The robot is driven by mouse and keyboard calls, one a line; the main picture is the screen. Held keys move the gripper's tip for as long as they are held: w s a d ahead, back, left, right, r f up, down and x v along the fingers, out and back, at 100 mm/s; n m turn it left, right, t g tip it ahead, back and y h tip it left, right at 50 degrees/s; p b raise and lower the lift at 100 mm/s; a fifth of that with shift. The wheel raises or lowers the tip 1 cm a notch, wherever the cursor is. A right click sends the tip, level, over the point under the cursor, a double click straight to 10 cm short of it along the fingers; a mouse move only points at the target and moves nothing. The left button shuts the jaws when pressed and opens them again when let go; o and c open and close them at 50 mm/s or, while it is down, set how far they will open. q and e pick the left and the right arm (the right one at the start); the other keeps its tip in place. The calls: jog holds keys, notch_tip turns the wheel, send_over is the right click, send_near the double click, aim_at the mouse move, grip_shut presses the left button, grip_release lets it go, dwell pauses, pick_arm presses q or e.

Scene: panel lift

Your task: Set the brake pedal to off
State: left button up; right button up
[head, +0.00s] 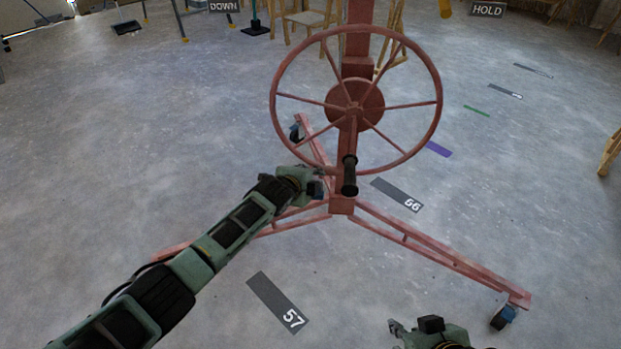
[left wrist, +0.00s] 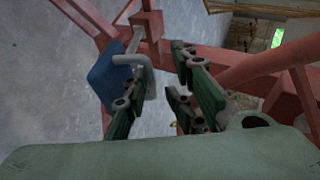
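A red panel lift stands ahead, with a large wheel (head: 356,106) and a black crank handle (head: 349,176) on its column. In the left wrist view, a blue pad (left wrist: 108,77) with a bent grey bar (left wrist: 148,78) sits beside red framework; it looks like the brake pedal. My left gripper (head: 318,183) is low beside the column, left of the crank handle. In the left wrist view its fingers (left wrist: 160,88) are spread apart, with the grey bar showing between them. Contact with the pad is unclear. My right gripper (head: 398,328) is low at the bottom edge, away from the lift.
Red legs (head: 440,250) spread over the floor, with a blue-marked caster (head: 505,316) at the right end. Floor labels "57" (head: 278,304) and "66" (head: 397,195) lie nearby. Signs "DOWN" (head: 223,6) and "HOLD" (head: 487,10) and chairs stand behind. Floor at left is mostly clear.

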pick_arm(q)
jog(key=shift+v, duration=0.75)
jog(key=v, duration=0.6)
jog(key=shift+s, duration=0.2)
